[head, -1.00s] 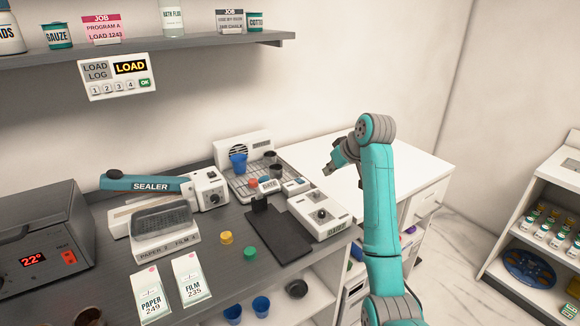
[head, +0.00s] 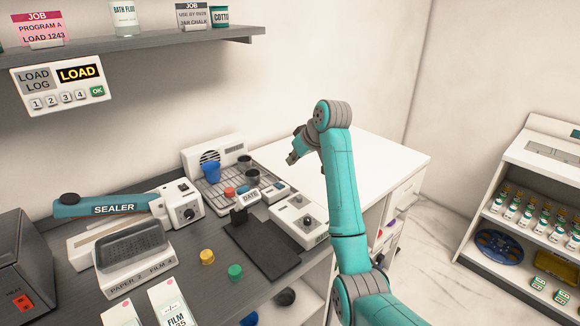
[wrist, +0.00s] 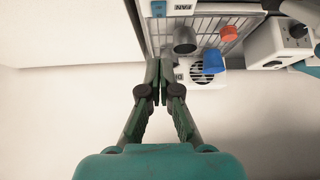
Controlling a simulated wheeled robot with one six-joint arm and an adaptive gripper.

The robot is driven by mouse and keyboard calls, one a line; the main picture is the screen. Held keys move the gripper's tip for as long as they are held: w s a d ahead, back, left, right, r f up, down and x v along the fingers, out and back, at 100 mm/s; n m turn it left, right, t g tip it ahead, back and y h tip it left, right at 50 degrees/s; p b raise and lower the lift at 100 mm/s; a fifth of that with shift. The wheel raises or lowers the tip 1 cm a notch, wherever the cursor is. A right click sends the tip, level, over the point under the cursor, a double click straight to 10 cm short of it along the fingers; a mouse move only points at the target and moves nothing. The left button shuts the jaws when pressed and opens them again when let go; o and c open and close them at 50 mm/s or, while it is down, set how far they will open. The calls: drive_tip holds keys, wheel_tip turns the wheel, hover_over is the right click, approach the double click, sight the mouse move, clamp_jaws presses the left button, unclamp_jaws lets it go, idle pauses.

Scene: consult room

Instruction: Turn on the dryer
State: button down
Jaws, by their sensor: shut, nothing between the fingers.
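The dryer is a white unit with a round fan grille in its back panel (head: 208,157) and a wire rack in front. A blue cup (head: 211,172), dark cups (head: 244,161) and a red cap (head: 229,191) stand on the rack. In the wrist view a small panel marked FAN (wrist: 183,7) sits at the rack's top edge, partly cut off, with a blue part (wrist: 158,8) beside it. My gripper (head: 293,157) is shut and empty, to the right of the dryer and apart from it. Its closed fingers (wrist: 159,68) show in the wrist view near the rack.
The sealer (head: 115,207) is at left. A shelf (head: 150,45) hangs above. The white counter (head: 372,165) at right is bare.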

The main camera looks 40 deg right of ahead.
hover_over(281, 186)
drive_tip(key=s, duration=0.1)
wheel_tip(281, 186, down, 6)
wheel_tip(281, 186, down, 4)
drive_tip(key=shift+s+r, duration=0.15)
drive_tip(key=shift+r, duration=0.05)
drive_tip(key=shift+f, duration=0.55)
drive_tip(key=shift+s+f, duration=0.25)
drive_tip(key=shift+f, duration=0.25)
drive_tip(key=shift+r, duration=0.2)
drive_tip(key=shift+r, duration=0.7)
drive_tip(key=shift+r, duration=0.1)
